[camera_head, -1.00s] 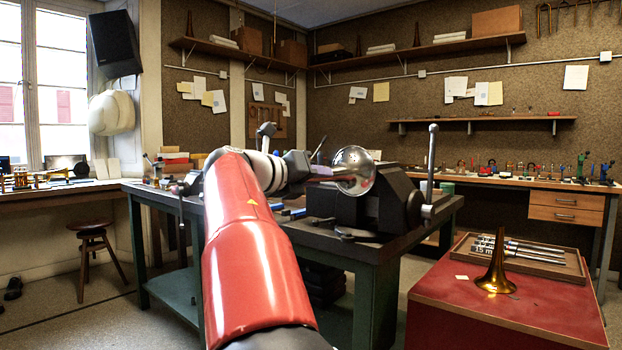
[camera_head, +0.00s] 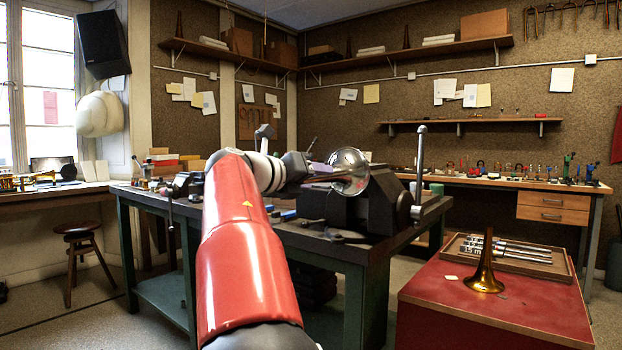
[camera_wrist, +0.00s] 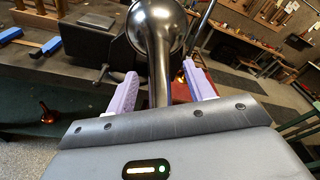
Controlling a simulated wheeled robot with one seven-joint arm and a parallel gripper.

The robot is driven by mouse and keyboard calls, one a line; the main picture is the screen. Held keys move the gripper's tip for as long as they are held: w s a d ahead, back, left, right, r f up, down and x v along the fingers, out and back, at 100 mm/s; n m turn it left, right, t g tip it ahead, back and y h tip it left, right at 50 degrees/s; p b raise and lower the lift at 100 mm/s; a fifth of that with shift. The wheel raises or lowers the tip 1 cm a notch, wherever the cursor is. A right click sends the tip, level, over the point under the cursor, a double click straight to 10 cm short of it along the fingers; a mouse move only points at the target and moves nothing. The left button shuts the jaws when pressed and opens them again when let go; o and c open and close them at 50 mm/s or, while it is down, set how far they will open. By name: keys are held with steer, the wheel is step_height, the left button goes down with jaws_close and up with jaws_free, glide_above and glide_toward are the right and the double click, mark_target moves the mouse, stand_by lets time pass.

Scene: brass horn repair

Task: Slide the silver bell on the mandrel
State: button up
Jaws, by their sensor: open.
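The silver bell (camera_head: 350,174) is at the dark vise in the head view, its shiny round flare to the right of my gripper (camera_head: 312,176). In the wrist view the bell (camera_wrist: 158,22) has its flare at the top and its narrow tube running down between the two purple fingers. My gripper (camera_wrist: 160,70) is open there, one finger on each side of the tube, with a gap visible on each side. I cannot make out the mandrel apart from the bell and vise, nor how far the bell sits on it.
The dark vise (camera_head: 385,205) with its upright lever (camera_head: 421,160) stands on the green-legged bench. A red-topped cabinet (camera_head: 450,313) at right carries a brass bell (camera_head: 487,270) and a tool tray (camera_head: 555,268). Blue-handled items (camera_wrist: 47,46) lie on the bench near the vise.

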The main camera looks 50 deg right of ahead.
steer(key=a+r, duration=0.1)
steer(key=a, duration=0.6)
steer(key=shift+a, duration=0.4)
steer(key=s+a+f+m+t+y, duration=0.2)
steer(key=s+a+f+m+y, duration=0.3)
steer(key=a+f+m, duration=0.3)
steer(key=s+a+f+m+t+y, duration=0.1)
steer(key=s+a+f+m+y, duration=0.4)
steer(key=a+f, duration=0.8)
steer(key=s+a+f+m+t+y, duration=0.2)
steer(key=s+a+f+m+y, duration=0.4)
steer(key=a+f+m, duration=0.5)
step_height(320, 180, down, 6)
steer(key=shift+f+t+y, duration=0.2)
steer(key=shift+t+y, duration=0.1)
